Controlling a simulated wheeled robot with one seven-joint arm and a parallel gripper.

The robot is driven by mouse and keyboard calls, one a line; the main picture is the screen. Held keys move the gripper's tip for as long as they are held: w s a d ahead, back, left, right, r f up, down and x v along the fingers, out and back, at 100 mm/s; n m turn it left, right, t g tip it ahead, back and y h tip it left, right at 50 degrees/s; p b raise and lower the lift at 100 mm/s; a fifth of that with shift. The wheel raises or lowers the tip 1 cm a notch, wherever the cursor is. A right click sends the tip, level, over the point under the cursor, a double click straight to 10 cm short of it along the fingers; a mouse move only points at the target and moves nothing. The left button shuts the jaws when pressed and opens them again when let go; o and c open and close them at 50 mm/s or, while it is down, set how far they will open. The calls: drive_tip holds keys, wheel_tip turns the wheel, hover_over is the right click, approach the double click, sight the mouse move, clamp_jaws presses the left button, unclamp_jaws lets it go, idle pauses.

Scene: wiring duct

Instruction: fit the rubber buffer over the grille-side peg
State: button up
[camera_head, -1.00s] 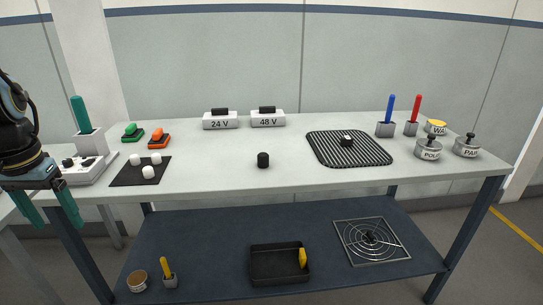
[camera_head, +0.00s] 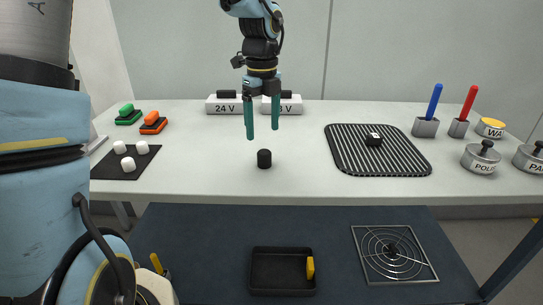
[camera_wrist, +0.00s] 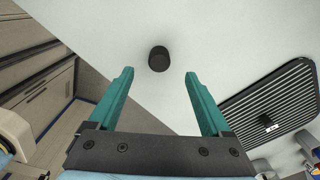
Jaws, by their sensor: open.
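A short black cylinder (camera_head: 264,158), which looks like the rubber buffer, stands upright on the pale tabletop near its front middle. My gripper (camera_head: 262,132) is open and empty, pointing down, with its green fingers above the cylinder in the head view. In the wrist view the cylinder (camera_wrist: 158,59) shows just beyond the fingertips, between their lines and apart from both. A round wire grille (camera_head: 394,253) in a square frame lies on the lower shelf, with a dark upright piece (camera_head: 391,250) at its centre. I cannot tell whether that piece is the grille-side peg.
Behind my gripper stand the 24 V block (camera_head: 222,107) and its neighbour (camera_head: 291,106). A ribbed black mat (camera_head: 400,160) is to the right, a dark mat with white pieces (camera_head: 104,169) to the left. A black tray (camera_head: 282,289) lies on the lower shelf.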

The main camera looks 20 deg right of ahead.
sight(264, 152)
drive_tip(key=f, duration=0.8)
drive_tip(key=shift+s+f+p, duration=0.15)
drive_tip(key=shift+s+p, duration=0.1)
drive_tip(key=shift+p, duration=0.15)
clamp_jaws()
